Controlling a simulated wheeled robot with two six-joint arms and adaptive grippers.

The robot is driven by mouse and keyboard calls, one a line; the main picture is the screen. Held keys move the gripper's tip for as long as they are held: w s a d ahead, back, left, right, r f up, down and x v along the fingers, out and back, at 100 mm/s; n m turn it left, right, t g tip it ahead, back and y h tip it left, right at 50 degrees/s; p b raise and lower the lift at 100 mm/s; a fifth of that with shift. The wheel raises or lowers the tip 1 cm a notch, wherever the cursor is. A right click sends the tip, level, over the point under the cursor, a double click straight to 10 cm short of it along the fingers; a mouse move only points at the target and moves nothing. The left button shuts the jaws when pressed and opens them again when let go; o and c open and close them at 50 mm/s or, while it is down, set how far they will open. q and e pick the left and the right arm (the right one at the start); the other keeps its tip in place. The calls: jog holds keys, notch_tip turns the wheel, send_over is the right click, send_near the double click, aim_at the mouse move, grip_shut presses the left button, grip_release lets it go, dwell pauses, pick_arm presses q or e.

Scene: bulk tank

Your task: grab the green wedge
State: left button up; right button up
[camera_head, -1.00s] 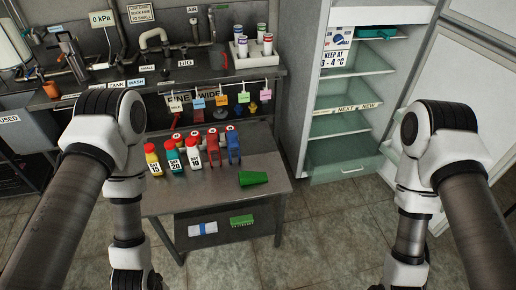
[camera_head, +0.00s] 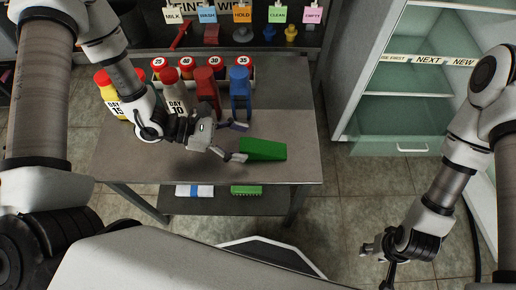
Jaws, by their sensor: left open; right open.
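The green wedge (camera_head: 264,149) lies on the grey metal table (camera_head: 190,172), near its front right part. My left gripper (camera_head: 238,142) is open and low over the table. Its fingers point right, one at the wedge's left end and the other a little behind it. I cannot tell whether a finger touches the wedge. My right gripper (camera_head: 378,262) hangs over the floor at the lower right, far from the table.
Behind my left gripper stand a yellow bottle (camera_head: 107,92), a DAY 10 bottle (camera_head: 173,90), a red clamp-like tool (camera_head: 207,90) and a blue one (camera_head: 240,90). A lower shelf holds a green brush-like item (camera_head: 246,190). An open cabinet (camera_head: 405,115) stands right.

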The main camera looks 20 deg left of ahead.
aim_at(263, 146)
pick_arm(q)
jog(key=x, duration=0.4)
jog(key=shift+d+f+b, duration=0.15)
jog(key=shift+d+b, duration=0.1)
jog(key=shift+b, duration=0.1)
jog(key=c, duration=1.3)
